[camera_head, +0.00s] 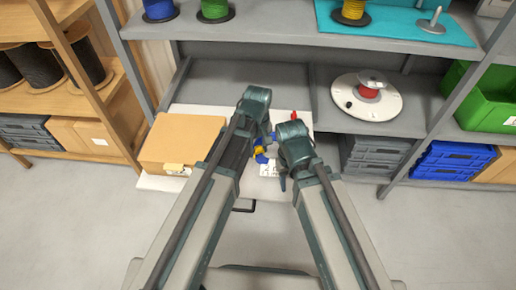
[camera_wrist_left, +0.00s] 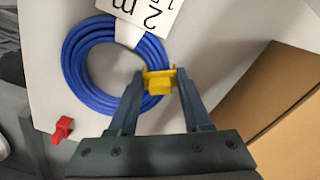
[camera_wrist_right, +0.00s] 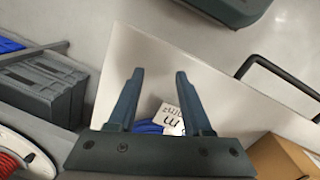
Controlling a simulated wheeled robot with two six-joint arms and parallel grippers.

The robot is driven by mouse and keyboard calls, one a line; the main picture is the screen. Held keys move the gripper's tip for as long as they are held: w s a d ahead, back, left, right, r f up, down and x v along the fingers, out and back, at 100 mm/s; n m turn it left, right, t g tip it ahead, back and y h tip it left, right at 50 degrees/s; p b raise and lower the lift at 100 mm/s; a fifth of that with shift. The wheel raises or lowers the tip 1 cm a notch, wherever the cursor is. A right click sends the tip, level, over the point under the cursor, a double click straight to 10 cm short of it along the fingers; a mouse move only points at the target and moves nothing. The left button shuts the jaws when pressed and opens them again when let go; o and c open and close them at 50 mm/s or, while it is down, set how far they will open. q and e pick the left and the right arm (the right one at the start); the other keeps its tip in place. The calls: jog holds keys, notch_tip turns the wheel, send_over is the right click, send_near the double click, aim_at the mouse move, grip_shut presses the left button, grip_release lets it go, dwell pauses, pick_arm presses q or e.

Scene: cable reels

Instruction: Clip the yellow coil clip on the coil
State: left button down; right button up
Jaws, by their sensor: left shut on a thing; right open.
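A blue cable coil (camera_wrist_left: 95,60) lies on a white board (camera_wrist_left: 210,50), with a white paper label (camera_wrist_left: 148,16) marked "2 m" on it. My left gripper (camera_wrist_left: 160,78) is shut on the yellow coil clip (camera_wrist_left: 159,80), which overlaps the coil's right edge in the left wrist view. I cannot tell whether the clip grips the cable or sits above it. My right gripper (camera_wrist_right: 155,75) is open and empty over the board, with part of the coil (camera_wrist_right: 150,127) and the label (camera_wrist_right: 172,118) between its fingers. In the head view, my arms hide most of the coil.
A small red clip (camera_wrist_left: 63,129) lies near the coil. A cardboard box (camera_head: 182,140) stands left on the board. A white reel with red cable (camera_head: 367,100) stands on the shelf at right. Green bins (camera_head: 485,105) and blue crates (camera_head: 450,162) are farther right.

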pick_arm(q)
jog(key=shift+f+b, duration=0.6)
jog(key=shift+b, duration=0.05)
pick_arm(e)
jog(key=shift+f, duration=0.65)
pick_arm(q)
jog(key=shift+c, duration=1.3)
grip_release()
jog(key=shift+o, duration=0.3)
jog(key=shift+o, duration=1)
jog(key=shift+r, duration=0.1)
pick_arm(e)
jog(key=shift+r, duration=0.1)
pick_arm(q)
notch_tip(320, 180, up, 7)
jog(key=p, duration=0.7)
pick_arm(e)
notch_tip(320, 180, up, 7)
